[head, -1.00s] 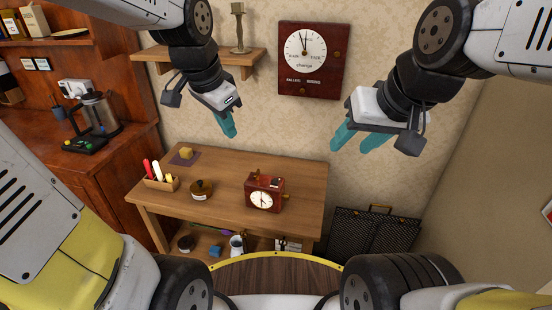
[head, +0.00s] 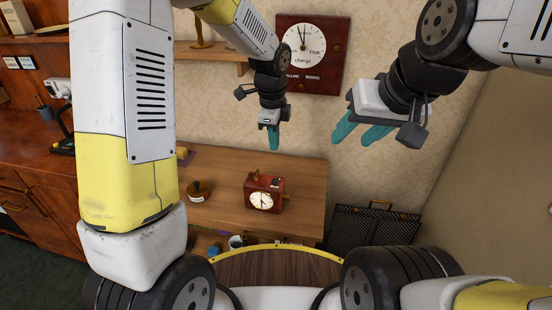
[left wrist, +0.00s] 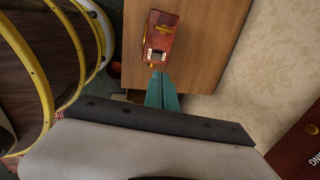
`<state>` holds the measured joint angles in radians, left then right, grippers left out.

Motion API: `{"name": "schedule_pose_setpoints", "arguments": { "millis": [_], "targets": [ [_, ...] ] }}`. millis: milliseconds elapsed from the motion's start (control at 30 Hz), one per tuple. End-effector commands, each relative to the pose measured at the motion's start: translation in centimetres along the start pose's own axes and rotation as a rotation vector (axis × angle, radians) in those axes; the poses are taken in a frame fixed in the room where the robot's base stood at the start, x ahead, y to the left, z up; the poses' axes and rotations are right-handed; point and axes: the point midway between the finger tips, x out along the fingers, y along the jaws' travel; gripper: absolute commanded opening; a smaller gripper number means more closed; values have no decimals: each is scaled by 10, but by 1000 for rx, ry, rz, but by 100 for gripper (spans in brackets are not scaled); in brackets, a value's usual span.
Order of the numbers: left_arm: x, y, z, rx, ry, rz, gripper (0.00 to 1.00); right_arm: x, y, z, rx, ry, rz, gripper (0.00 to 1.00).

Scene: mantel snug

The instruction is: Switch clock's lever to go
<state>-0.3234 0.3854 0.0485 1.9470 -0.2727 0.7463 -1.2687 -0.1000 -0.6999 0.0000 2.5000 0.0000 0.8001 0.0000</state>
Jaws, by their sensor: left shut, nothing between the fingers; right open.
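A small red-brown clock (head: 275,189) with a white round dial stands upright on the wooden table (head: 305,172). My right gripper (head: 358,138) is open and empty, up to the right.
A round brown lidded pot (head: 198,190) stands left of the clock. A black mesh case (head: 372,238) stands on the floor right of the table. My left arm covers the table's left end.

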Motion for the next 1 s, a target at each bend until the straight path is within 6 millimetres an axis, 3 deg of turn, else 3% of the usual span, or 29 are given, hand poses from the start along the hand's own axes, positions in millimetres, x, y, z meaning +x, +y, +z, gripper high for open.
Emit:
{"name": "schedule_pose_setpoints", "arguments": {
  "millis": [233,367,800,1000],
  "targets": [
    [1,0,0,-2,0,0,0,0,0,0,0,0,0,45],
    [12,0,0,-3,0,2,0,0,0,0,0,0,0,45],
    [101,2,0,-3,-1,5,0,0,0,0,0,0,0,45],
    [129,1,0,-4,0,3,0,0,0,0,0,0,0,45]
  ]
}}
